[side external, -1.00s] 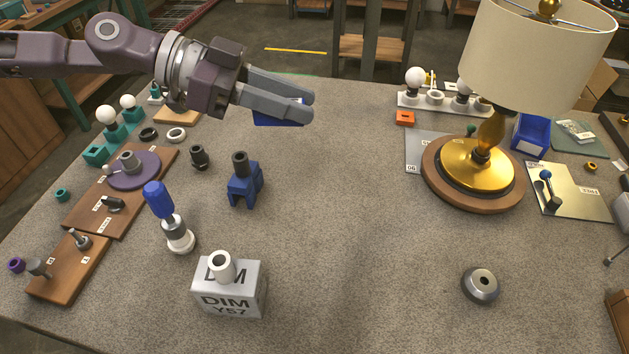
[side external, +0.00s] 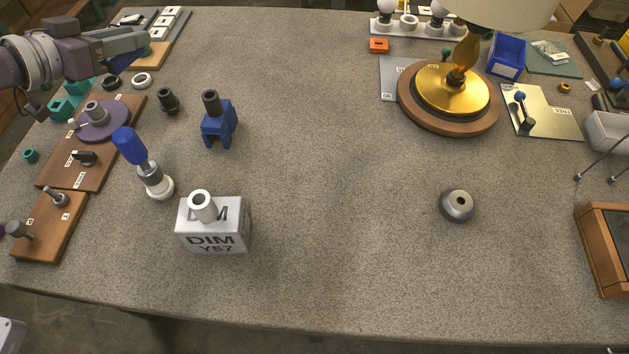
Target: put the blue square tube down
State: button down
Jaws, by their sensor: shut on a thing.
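My gripper (side external: 140,42) is at the upper left, held above the far left part of the table. Its grey fingers point right and are shut on the blue square tube.
Below my gripper are teal parts, dark and white rings, and a purple disc (side external: 101,122) on a wooden board. A blue block (side external: 218,127), a blue-handled tool (side external: 130,145) and a white DIM box (side external: 226,235) stand nearer. A lamp (side external: 455,88) stands right; the middle is clear.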

jog(key=d+r+m+h, duration=0.1)
jog(key=d+r, duration=0.2)
jog(key=d, duration=0.1)
jog(key=m+g+h, duration=0.7)
jog(key=m+g, duration=1)
jog(key=g, duration=0.1)
send_over(324, 220)
notch_tip(324, 220, down, 15)
notch_tip(324, 220, down, 10)
jog(key=shift+f, duration=0.1)
jog(key=c, duration=1.1)
grip_release()
